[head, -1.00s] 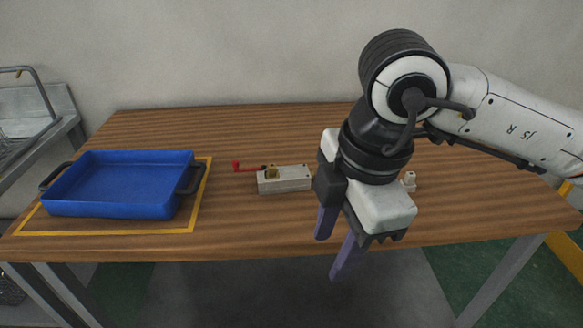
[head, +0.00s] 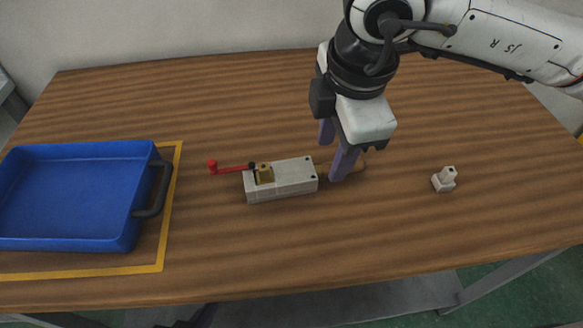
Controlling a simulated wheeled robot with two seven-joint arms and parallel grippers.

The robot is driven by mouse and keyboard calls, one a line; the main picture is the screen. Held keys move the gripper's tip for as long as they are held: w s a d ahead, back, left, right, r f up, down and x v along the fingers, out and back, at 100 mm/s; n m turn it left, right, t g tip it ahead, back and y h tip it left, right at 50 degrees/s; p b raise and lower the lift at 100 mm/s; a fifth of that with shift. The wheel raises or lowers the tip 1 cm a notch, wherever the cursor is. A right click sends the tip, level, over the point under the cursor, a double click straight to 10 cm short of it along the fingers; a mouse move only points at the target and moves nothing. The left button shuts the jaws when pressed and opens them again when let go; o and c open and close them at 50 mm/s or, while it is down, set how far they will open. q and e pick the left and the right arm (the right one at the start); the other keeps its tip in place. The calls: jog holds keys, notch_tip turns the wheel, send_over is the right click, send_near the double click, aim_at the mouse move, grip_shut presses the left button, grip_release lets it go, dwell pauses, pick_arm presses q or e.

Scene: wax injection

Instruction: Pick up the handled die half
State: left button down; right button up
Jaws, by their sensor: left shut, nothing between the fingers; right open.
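A light grey die block (head: 283,180) lies on the wooden table in the middle of the head view. It has a brass fitting (head: 264,173) on top and a red lever (head: 231,169) pointing left. A thin brownish loop shows at its right end, partly hidden by my fingers. I cannot tell whether the die's halves are joined. My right gripper (head: 332,160) is open, its purple fingers pointing down at the block's right end, around or just over the loop. Contact is unclear. My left gripper is not in view.
A small pale piece with a peg (head: 444,180) stands on the table to the right. A blue tray (head: 128,240) with dark handles sits at the left inside a yellow outline (head: 165,225). The back and front right of the table (head: 200,100) are clear.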

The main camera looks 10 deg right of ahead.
aim_at(325, 167)
jog(key=f, duration=0.2)
jog(key=w+f, duration=0.1)
jog(key=f, duration=0.1)
jog(key=w+f, duration=0.1)
jog(key=f, duration=0.1)
jog(key=shift+p, duration=0.4)
grip_shut()
jog(key=shift+w+a+r, duration=0.1)
dwell(0.9)
